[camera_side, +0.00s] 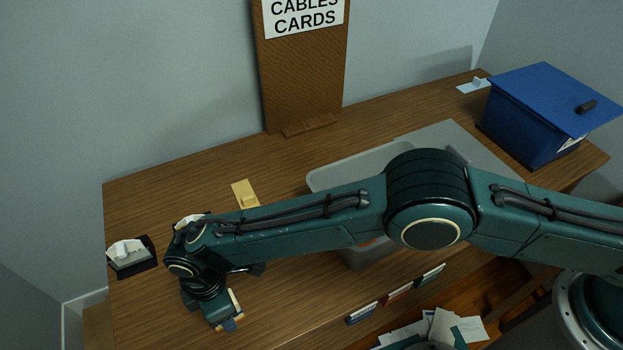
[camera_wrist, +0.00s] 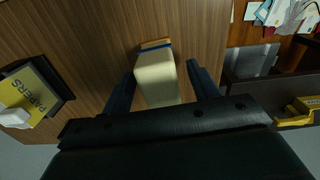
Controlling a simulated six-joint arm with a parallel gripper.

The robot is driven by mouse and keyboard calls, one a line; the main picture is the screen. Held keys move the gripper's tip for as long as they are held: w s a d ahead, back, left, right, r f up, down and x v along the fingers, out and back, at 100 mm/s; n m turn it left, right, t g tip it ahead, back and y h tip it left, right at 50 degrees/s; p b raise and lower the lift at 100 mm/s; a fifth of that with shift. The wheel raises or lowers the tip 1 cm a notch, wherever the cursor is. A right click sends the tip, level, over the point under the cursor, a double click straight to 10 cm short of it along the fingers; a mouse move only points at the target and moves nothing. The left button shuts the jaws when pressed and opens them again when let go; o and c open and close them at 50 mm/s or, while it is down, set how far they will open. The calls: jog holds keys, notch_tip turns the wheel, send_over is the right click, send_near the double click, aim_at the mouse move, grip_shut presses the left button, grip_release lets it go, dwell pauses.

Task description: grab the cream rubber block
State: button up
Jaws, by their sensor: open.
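The cream rubber block (camera_wrist: 156,78), with a blue band and an orange end, sits between the two dark fingers of my gripper (camera_wrist: 161,72) in the wrist view. The fingers are apart, with a narrow gap visible on each side of the block. In the side view, my gripper (camera_side: 222,312) is low over the left front of the wooden table, and a cream edge of the block (camera_side: 236,301) shows beside it. The rest of the block is hidden there by my gripper.
A black tray (camera_wrist: 66,92) with a yellow "PAPERS" label is at left in the wrist view. A yellow piece (camera_side: 245,194) lies behind my arm. A grey bin (camera_side: 335,176) is partly hidden by my arm. A blue box (camera_side: 545,100) stands far right.

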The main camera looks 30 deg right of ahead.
jog(key=shift+f, duration=0.35)
jog(key=c, duration=1.1)
jog(key=shift+r, duration=0.2)
notch_tip(320, 180, up, 20)
jog(key=shift+f, duration=0.15)
dwell(0.5)
